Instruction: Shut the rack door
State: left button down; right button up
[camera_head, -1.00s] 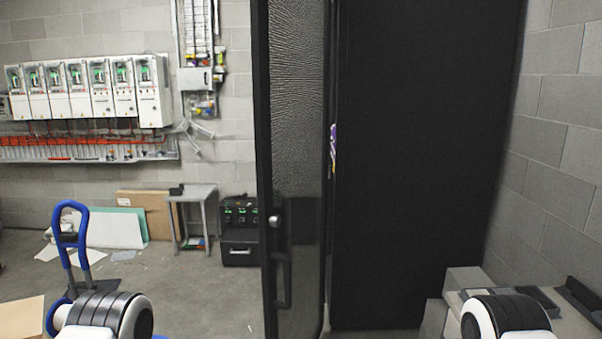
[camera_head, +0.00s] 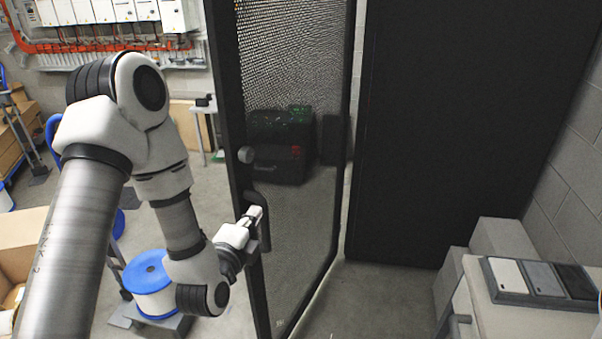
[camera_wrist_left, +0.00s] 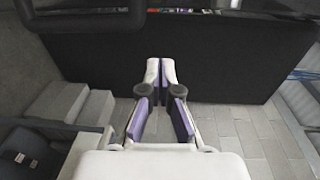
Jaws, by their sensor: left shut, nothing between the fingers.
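The rack door (camera_head: 290,200) is a tall black-framed mesh panel standing open, seen at a slant in the head view. A round knob and a dark vertical handle (camera_head: 258,228) are on its near edge stile. The dark rack side (camera_head: 440,130) stands to the right of the door. My left gripper (camera_head: 256,214) is at the door's near edge beside the handle; whether it touches cannot be told. In the left wrist view my left gripper (camera_wrist_left: 160,66) has its fingertips together with nothing between them. My right gripper is not in view.
A blue-and-white spool (camera_head: 150,285) stands on the floor left of the door. A cardboard box (camera_head: 22,250) is at the far left. Grey blocks (camera_head: 500,240) and a bench (camera_head: 520,318) with flat devices stand at the right. Floor before the rack is clear.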

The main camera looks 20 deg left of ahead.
pick_arm(q)
notch_tip(320, 180, up, 2)
jog(key=r+p, duration=0.2)
jog(key=p, duration=0.3)
send_over(250, 194)
jog(key=shift+s+d+f+n+t, duration=0.2)
jog(key=shift+d+n+t, duration=0.1)
jog(key=shift+d+n, duration=0.1)
jog(key=shift+w+a+f, duration=0.15)
jog(key=shift+a+f, duration=0.05)
jog(key=shift+a, duration=0.3)
jog(key=shift+d, duration=0.15)
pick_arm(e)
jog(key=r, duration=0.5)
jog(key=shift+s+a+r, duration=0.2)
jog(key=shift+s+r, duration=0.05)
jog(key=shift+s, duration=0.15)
